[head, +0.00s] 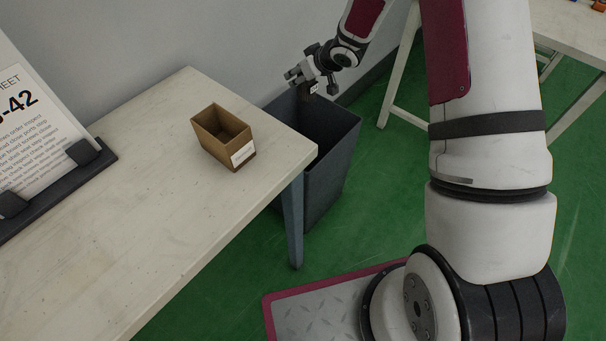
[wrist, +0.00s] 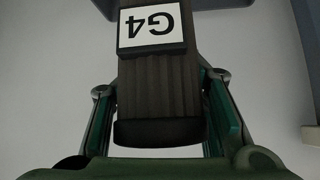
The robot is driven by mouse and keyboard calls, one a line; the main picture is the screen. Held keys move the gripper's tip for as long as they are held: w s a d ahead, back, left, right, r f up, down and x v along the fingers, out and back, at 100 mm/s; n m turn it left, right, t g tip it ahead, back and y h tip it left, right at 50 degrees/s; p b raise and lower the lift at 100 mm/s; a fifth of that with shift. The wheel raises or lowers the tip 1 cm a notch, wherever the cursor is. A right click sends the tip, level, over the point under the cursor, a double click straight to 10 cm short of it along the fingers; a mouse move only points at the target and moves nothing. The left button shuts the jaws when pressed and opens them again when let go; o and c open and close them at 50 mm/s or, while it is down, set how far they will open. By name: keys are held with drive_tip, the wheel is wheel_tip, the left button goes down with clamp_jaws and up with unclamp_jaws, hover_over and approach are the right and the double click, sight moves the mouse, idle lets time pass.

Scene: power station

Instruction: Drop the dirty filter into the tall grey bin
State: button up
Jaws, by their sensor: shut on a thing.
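The tall grey bin (head: 331,148) stands on the floor beyond the table's right corner. My gripper (head: 312,86) is above the bin's open top, near its far side. In the wrist view my gripper (wrist: 160,125) is shut on the dirty filter (wrist: 158,85), a dark brown pleated block with a white label reading G4. The filter's label also shows small in the head view (head: 314,89), below the fingers. The filter's lower part is hard to make out against the dark bin inside. The bin's floor is hidden.
A pale table (head: 150,160) fills the left, its corner close to the bin. A small open brown box (head: 224,136) with a white label stands on it. A sheet holder (head: 50,170) is at far left. The wall is right behind the bin. Green floor lies right.

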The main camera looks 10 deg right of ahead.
drive_tip(key=f+b, duration=0.1)
drive_tip(key=w+f+b, duration=0.1)
drive_tip(key=f, duration=0.1)
drive_tip(key=w+f+b, duration=0.1)
drive_tip(key=b, duration=0.1)
drive_tip(key=shift+d+f, duration=0.25)
drive_tip(key=shift+f, duration=0.1)
drive_tip(key=shift+f, duration=0.1)
wheel_tip(320, 180, down, 6)
drive_tip(key=b, duration=0.6)
drive_tip(key=shift+r+b, duration=0.2)
drive_tip(key=shift+b, duration=0.15)
drive_tip(key=o, duration=1.4)
drive_tip(key=shift+s, duration=0.1)
drive_tip(key=v, duration=1.2)
drive_tip(key=shift+d, duration=0.1)
